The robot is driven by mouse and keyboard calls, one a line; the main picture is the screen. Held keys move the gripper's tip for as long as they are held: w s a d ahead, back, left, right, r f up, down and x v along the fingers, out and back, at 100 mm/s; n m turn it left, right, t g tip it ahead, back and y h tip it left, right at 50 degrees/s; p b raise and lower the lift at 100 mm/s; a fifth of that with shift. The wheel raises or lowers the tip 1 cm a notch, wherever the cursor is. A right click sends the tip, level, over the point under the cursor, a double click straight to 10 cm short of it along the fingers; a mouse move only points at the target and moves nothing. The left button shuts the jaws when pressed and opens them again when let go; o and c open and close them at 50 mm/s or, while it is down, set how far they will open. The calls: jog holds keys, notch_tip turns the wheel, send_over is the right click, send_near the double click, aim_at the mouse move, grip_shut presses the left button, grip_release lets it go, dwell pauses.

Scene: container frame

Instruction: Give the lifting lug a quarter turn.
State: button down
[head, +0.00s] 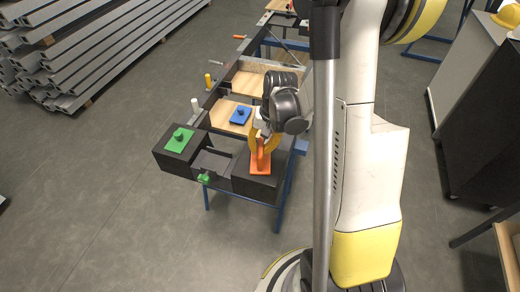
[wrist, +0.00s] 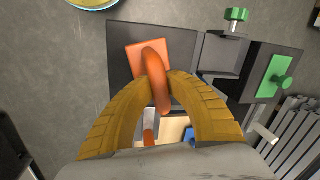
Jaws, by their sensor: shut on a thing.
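The orange lifting lug (head: 260,164) stands on the near right black block (head: 246,188). In the wrist view the lug (wrist: 152,64) shows as a curved orange loop rising from a square orange base plate, which lies on the dark block (wrist: 119,48). My gripper (head: 262,141) is above the block with its yellow fingers around the upper loop. In the wrist view the two curved fingertips of my gripper (wrist: 160,79) close on the loop from both sides. The fingers hide part of the lug's contact area.
A green piece with a knob (head: 179,141) sits on the left black block, with a green clamp screw (head: 205,178) between the blocks. A blue piece (head: 240,115) lies on a wooden panel behind. Grey beams (head: 90,45) are stacked at the left. The floor in front is clear.

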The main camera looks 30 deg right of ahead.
jog(key=shift+n, duration=0.5)
jog(key=n+b, duration=0.1)
jog(key=n, duration=0.3)
jog(key=shift+g+y, duration=0.3)
jog(key=shift+g, duration=0.1)
jog(key=shift+n, duration=0.3)
jog(key=shift+d+n+g+b, duration=0.1)
jog(key=shift+n+g+b, duration=0.25)
jog(key=shift+n, duration=1.75)
